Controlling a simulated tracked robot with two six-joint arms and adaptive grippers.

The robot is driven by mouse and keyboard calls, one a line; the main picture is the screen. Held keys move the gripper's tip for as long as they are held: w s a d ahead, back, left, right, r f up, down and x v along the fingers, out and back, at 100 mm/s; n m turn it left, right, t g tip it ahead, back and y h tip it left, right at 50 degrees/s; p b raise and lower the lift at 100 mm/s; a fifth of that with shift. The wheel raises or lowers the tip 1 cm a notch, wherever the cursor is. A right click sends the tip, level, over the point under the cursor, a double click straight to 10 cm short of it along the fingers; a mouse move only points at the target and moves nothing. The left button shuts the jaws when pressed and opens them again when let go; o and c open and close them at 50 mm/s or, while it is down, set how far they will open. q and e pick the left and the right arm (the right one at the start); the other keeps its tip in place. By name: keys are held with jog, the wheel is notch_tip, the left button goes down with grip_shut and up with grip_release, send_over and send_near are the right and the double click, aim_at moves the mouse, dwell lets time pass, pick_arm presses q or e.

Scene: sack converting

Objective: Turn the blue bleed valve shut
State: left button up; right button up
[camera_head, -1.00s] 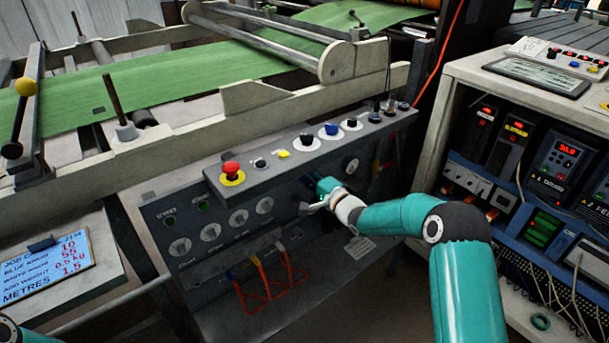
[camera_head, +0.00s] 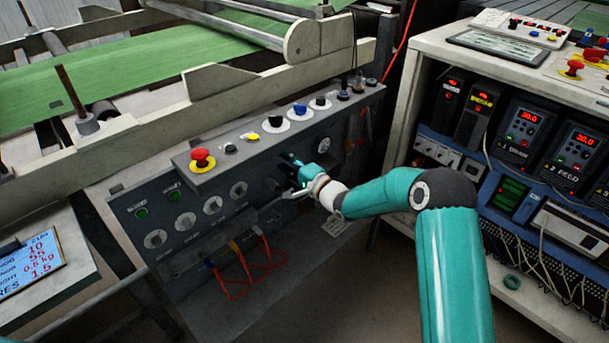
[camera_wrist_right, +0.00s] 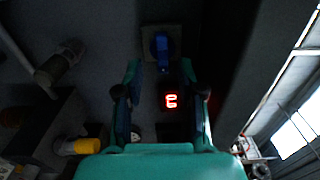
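The blue bleed valve (camera_wrist_right: 161,48) shows in the right wrist view as a blue handle on a square grey plate, pointing along the picture's vertical. My right gripper (camera_wrist_right: 161,70) is open, with its two fingers apart on either side of the line to the valve. The valve lies just beyond the fingertips, between them in the picture; I cannot tell whether they touch it. In the head view my right gripper (camera_head: 292,170) is at the front face of the grey control panel (camera_head: 185,275). I cannot make out the valve there. My left gripper is not in view.
A blue knob (camera_head: 299,110) and a red stop button (camera_head: 202,160) sit on the panel's upper ledge. Orange cables (camera_head: 240,265) hang from the lower panel. A cabinet with lit drives (camera_head: 525,125) stands close on the right. A red display (camera_wrist_right: 172,100) shows between the fingers.

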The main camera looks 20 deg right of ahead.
jog(key=v, duration=0.9)
jog(key=shift+w, duration=0.1)
jog(key=s+a+f+g, duration=0.3)
jog(key=s+a+f, duration=0.25)
jog(key=f, duration=0.35)
jog(key=s+a+f+g, duration=0.3)
jog(key=s+a+f, duration=0.1)
jog(key=a+f, duration=0.35)
jog(key=s+a+f+n+g+h, duration=0.1)
jog(key=s+f+n+g, duration=0.45)
jog(key=s, duration=0.65)
jog(key=s+a+f+n+g+h, duration=0.1)
jog(key=s+f+n+g, duration=0.45)
jog(key=s, duration=0.65)
notch_tip(320, 180, up, 21)
jog(key=n+p, duration=0.1)
jog(key=p, duration=2.1)
jog(key=shift+s+d+r+t, duration=0.15)
jog(key=shift+s+r+t, duration=0.1)
jog(key=shift+t, duration=0.05)
